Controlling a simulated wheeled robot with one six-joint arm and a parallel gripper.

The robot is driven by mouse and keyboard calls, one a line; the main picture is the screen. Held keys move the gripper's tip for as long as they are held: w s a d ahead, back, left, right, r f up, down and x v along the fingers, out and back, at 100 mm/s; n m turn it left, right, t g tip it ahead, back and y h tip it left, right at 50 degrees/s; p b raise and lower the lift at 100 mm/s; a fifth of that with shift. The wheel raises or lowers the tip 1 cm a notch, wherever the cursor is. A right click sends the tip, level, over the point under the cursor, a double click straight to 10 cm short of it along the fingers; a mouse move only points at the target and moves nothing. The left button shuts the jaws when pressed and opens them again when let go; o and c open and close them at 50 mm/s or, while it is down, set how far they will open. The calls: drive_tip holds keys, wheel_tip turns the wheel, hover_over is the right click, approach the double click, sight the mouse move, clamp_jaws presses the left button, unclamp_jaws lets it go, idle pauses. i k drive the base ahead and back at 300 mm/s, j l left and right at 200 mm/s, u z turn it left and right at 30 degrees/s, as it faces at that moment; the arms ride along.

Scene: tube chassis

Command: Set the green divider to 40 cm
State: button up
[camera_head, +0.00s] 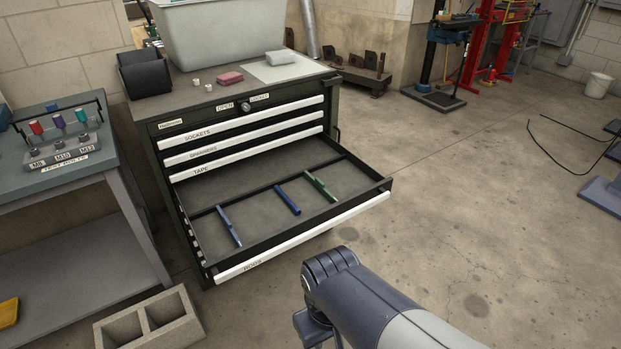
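The green divider (320,187) lies in the open bottom drawer (304,236) of a dark tool cabinet, toward the drawer's right end. It runs from a dark lengthwise rail toward the drawer front. A blue divider (287,199) is to its left, and a paler blue divider (229,226) is farther left. I cannot make out any centimetre scale in the drawer. My arm comes in from the bottom right and ends in a dark joint in front of the drawer, apart from it. No gripper fingers show.
The tool cabinet (163,148) has several shut drawers above the open one. A workbench (92,170) with coloured-handled tools stands at the left. A concrete block (150,322) sits on the floor before the cabinet. The floor (450,215) to the right is mostly clear.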

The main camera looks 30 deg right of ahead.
sight(316, 181)
drive_tip(key=i+l+u, duration=0.1)
drive_tip(key=i+l, duration=0.35)
drive_tip(key=i+l+u, duration=0.1)
drive_tip(key=i+l, duration=0.35)
drive_tip(key=l, duration=0.2)
